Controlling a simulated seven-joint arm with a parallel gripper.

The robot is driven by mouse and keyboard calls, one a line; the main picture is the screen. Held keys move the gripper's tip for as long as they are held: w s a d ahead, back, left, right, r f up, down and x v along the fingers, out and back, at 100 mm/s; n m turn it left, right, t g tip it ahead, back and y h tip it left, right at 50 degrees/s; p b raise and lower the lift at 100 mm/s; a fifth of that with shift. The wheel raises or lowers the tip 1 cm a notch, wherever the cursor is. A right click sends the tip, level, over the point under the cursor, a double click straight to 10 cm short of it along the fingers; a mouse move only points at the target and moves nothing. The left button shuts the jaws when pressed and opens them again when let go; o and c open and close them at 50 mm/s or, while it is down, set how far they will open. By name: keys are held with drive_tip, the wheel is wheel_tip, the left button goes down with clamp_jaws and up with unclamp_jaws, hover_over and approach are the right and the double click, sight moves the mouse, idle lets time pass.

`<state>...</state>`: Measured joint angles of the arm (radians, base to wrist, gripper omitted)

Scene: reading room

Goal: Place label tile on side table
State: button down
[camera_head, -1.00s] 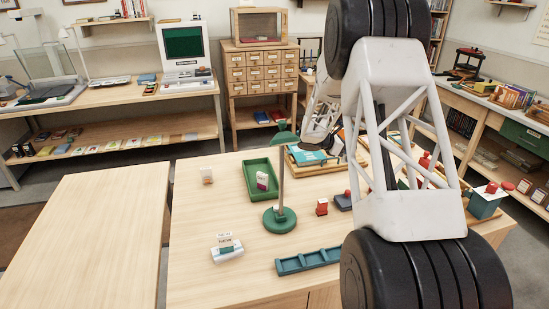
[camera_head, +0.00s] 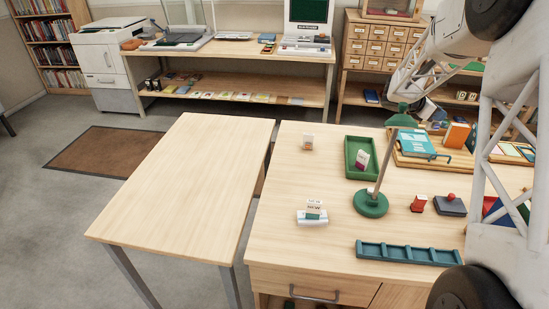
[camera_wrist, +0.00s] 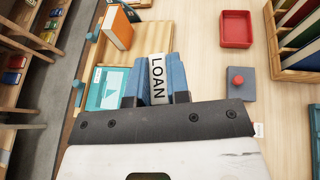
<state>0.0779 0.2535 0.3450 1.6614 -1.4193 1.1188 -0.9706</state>
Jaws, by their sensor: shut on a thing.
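In the wrist view, the label tile (camera_wrist: 157,78), white with the dark word LOAN, is held between the two blue fingers of my gripper (camera_wrist: 157,72). My gripper is shut on it, above the wooden work desk. In the head view, my arm is at the right; the fingers and the held tile cannot be made out there. The side table (camera_head: 185,185) is the pale wooden table left of the work desk (camera_head: 285,255), with a narrow gap between them. Its top is bare.
The desk holds a green tray (camera_head: 351,171), a green lamp (camera_head: 371,204), a small label stand (camera_head: 312,217), a blue rack (camera_head: 408,254) and a stamp pad (camera_head: 451,206). The lamp rises between my arm and the side table. Open floor lies left of the side table.

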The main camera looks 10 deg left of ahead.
drive_tip(key=s+a+f+n+t+y, duration=0.15)
drive_tip(key=s+a, duration=0.25)
drive_tip(key=a, duration=0.8)
drive_tip(key=s+a+f+n+t, duration=0.2)
drive_tip(key=s+a+f, duration=0.1)
drive_tip(key=a, duration=1)
drive_tip(key=s+a+f+n+t+y, duration=0.15)
drive_tip(key=s+a, duration=0.25)
drive_tip(key=a, duration=0.8)
drive_tip(key=s+a+f+n+t+y, duration=0.1)
drive_tip(key=s+a+f+n, duration=0.1)
drive_tip(key=s+a, duration=0.5)
drive_tip(key=s+a+f+n+t+y, duration=0.2)
drive_tip(key=s+a+f, duration=0.2)
drive_tip(key=s+a, duration=0.4)
drive_tip(key=s+a+f+n+t+y, duration=0.1)
drive_tip(key=s+a, duration=0.6)
drive_tip(key=s, duration=0.7)
drive_tip(key=shift+s+a+f+n+t+y, duration=0.35)
drive_tip(key=shift+f+n+y, duration=0.35)
drive_tip(key=shift+f, duration=0.6)
drive_tip(key=shift+w, duration=0.15)
drive_tip(key=w+a+f, duration=0.1)
drive_tip(key=w+a, duration=0.9)
drive_tip(key=w, duration=0.2)
drive_tip(key=shift+w+f, duration=0.25)
drive_tip(key=shift+w, duration=0.05)
